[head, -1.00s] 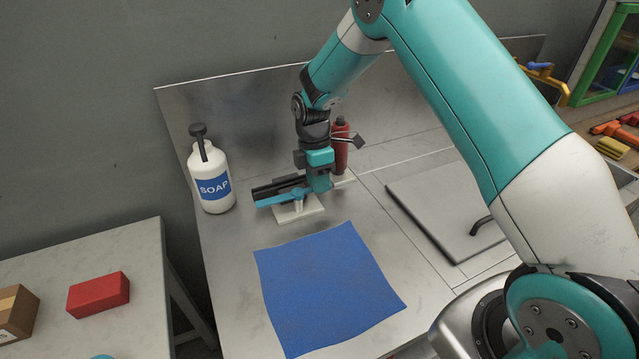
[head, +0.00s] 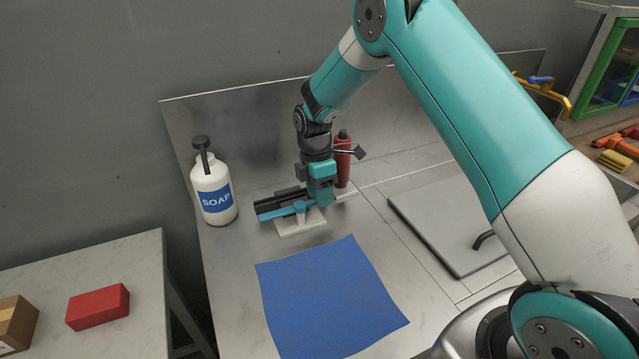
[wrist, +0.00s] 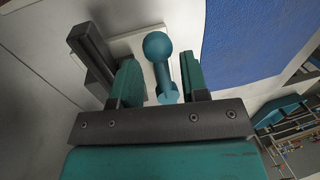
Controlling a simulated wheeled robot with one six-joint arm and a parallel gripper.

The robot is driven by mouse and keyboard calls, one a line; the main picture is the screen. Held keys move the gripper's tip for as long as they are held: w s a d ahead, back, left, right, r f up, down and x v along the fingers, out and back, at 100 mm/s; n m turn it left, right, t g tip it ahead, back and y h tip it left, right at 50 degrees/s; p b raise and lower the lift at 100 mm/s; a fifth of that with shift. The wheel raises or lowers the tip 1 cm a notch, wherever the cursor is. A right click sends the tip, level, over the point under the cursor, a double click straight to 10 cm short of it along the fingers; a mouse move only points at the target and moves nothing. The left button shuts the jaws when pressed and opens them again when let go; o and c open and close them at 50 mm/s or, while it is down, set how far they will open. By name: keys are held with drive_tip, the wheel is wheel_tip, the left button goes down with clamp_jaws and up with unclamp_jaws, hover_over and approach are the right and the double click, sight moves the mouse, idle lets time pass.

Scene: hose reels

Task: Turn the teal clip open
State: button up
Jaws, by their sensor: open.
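The teal clip (head: 284,211) shows in the head view as a blue-teal bar along the near side of a black rail on a white base. In the wrist view its rounded teal knob and stem (wrist: 160,48) stand between my two fingers. My gripper (head: 320,202) is pointed down at the right end of the clip. In the wrist view my gripper (wrist: 160,70) is open, with one finger on each side of the knob and a gap visible at both sides. The lower part of the clip is hidden behind the gripper in the head view.
A white soap bottle (head: 214,190) stands left of the clip, and a red bottle (head: 342,160) stands just behind my gripper. A blue mat (head: 325,295) lies in front. A grey panel (head: 450,225) lies to the right. A metal back wall (head: 240,125) is behind.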

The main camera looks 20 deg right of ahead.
drive_tip(key=w+r+b, duration=0.2)
drive_tip(key=w+r, duration=0.1)
drive_tip(key=r, duration=1.4)
drive_tip(key=shift+w, duration=0.2)
drive_tip(key=shift+s+a+r, duration=0.1)
